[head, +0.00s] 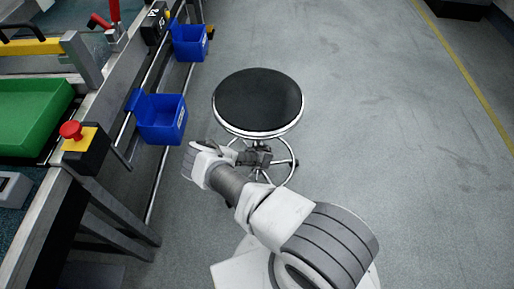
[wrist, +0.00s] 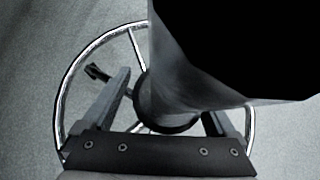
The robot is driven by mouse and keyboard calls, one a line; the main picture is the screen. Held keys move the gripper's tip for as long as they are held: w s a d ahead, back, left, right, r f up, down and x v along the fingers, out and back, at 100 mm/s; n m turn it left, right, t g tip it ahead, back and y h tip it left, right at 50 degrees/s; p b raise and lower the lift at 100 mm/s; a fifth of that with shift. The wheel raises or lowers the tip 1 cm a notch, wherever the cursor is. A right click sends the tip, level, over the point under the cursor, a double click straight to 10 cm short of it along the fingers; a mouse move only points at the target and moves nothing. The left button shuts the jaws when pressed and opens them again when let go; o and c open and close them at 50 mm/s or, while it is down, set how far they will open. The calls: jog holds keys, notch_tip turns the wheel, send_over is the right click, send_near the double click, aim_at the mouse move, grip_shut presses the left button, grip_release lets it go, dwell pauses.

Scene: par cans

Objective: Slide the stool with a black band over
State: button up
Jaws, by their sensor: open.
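The stool (head: 258,98) stands on the floor in the middle of the head view, with a round black seat, a pale shiny rim and a chrome foot ring. I cannot clearly make out a separate black band on it. My gripper (head: 262,156) is low beside the stool, just under the near edge of the seat. In the wrist view my gripper (wrist: 170,100) is open, with one finger on each side of the stool's grey column (wrist: 185,70). I cannot tell whether either finger touches it. The seat's dark underside fills the upper right there, and the foot ring lies below.
A workbench frame (head: 105,190) runs along the left, with blue bins (head: 163,125) hanging from its rail close to the stool. A red button on a yellow box (head: 75,140) sits at its edge. The floor (head: 390,120) right of the stool is clear up to a yellow line.

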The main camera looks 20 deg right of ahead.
jog(key=shift+r, duration=0.1)
jog(key=p+v, duration=0.7)
jog(key=v, duration=1)
jog(key=shift+s, duration=0.25)
